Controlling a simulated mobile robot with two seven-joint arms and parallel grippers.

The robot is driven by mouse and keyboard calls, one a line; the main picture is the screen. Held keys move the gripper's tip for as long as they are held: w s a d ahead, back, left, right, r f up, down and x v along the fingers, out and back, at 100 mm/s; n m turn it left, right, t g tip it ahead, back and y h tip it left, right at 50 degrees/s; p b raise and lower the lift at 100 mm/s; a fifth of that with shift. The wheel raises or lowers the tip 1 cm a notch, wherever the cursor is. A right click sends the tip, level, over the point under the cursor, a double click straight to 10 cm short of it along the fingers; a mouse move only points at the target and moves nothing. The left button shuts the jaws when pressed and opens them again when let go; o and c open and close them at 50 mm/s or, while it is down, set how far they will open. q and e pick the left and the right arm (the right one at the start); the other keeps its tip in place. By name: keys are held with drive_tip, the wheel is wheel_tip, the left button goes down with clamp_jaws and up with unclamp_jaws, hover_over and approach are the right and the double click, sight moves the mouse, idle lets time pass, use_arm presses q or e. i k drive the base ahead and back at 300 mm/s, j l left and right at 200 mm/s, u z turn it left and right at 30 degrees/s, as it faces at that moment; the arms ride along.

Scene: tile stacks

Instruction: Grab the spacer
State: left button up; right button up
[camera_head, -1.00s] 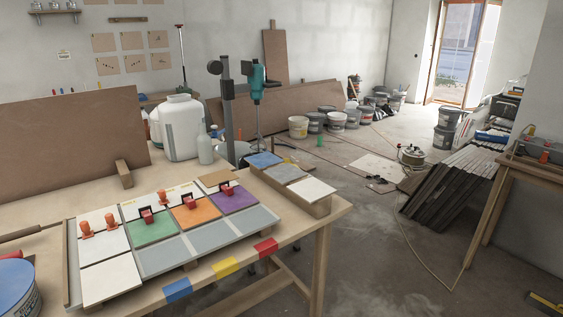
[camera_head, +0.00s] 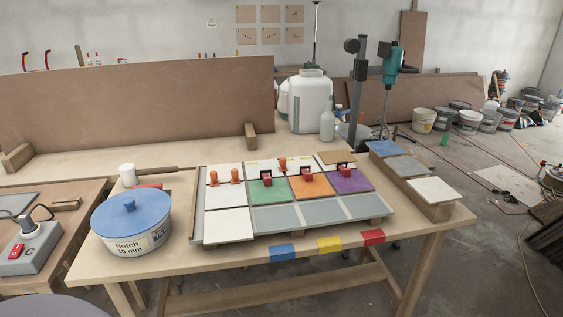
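Small orange upright pieces stand on the white tiles of a tile board on the workbench: two at the left (camera_head: 213,177) (camera_head: 236,174) and one at the back (camera_head: 282,163). Red pieces with dark parts sit on the green tile (camera_head: 267,197), the orange tile (camera_head: 312,187) and the purple tile (camera_head: 351,182). I cannot tell from the picture which of these small pieces is the spacer. Neither of my grippers is in view.
A blue-lidded tub marked "Notch 10 mm" (camera_head: 130,222) and a white-headed mallet (camera_head: 128,174) are left of the board. A tile row on a wooden block (camera_head: 440,211) stands right. A white canister (camera_head: 309,100) and spray bottle (camera_head: 327,124) stand behind.

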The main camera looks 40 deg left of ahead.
sight(235, 179)
drive_tip(key=u, duration=1.4)
drive_tip(key=j+z, duration=0.35)
drive_tip(key=k+j+z, duration=0.1)
drive_tip(key=j+z, duration=0.2)
